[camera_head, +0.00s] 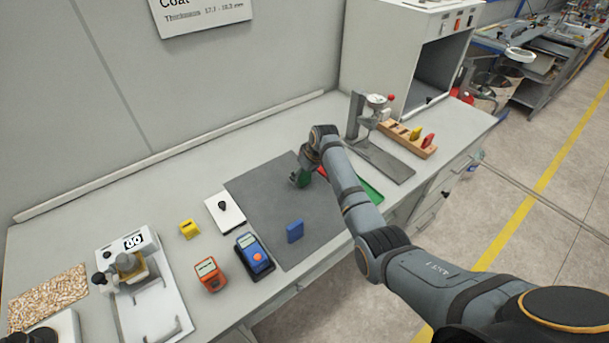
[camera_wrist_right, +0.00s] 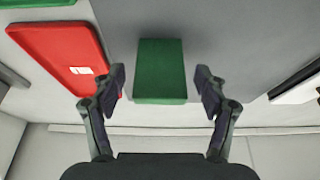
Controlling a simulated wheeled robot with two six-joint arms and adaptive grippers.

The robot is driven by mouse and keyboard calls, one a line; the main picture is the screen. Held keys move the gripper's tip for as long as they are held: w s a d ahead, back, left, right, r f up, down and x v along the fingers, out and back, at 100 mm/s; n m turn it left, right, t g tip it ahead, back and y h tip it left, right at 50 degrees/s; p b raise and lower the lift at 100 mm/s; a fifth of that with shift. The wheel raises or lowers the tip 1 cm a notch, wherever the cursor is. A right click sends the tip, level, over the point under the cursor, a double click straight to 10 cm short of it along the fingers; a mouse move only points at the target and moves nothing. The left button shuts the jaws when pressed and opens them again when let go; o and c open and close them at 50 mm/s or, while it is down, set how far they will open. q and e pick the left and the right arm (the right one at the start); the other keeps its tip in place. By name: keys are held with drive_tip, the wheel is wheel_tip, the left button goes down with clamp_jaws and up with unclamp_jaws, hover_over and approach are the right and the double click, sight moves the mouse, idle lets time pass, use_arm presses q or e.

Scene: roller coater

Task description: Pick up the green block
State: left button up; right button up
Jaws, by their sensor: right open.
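The green block (camera_wrist_right: 160,72) stands on the grey mat (camera_head: 262,202). In the right wrist view it sits between the two open fingers of my right gripper (camera_wrist_right: 160,85), with a gap on each side. In the head view my right gripper (camera_head: 303,176) is over the mat's right part, and the green block (camera_head: 302,181) shows partly hidden by it. My left gripper is not in view.
A blue block (camera_head: 295,232) stands on the mat's front part. A red tray (camera_wrist_right: 66,52) and a green tray (camera_head: 370,190) lie right of the mat. A stand (camera_head: 385,160) and wooden rack (camera_head: 408,139) are behind. Handheld gauges (camera_head: 254,255) lie to the left.

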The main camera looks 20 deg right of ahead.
drive_tip(key=c, duration=1.2)
wheel_tip(320, 180, up, 3)
drive_tip(key=shift+w+b, duration=0.1)
drive_tip(key=shift+b, duration=1.05)
drive_tip(key=s+d+r+b, duration=0.2)
drive_tip(key=s+d+r, duration=0.1)
drive_tip(key=d+r, duration=0.2)
drive_tip(key=s+d+r+b, duration=0.1)
drive_tip(key=s+d+r, duration=0.1)
drive_tip(key=d+r, duration=0.3)
drive_tip(key=d, duration=0.3)
drive_tip(key=shift+s+b, duration=0.4)
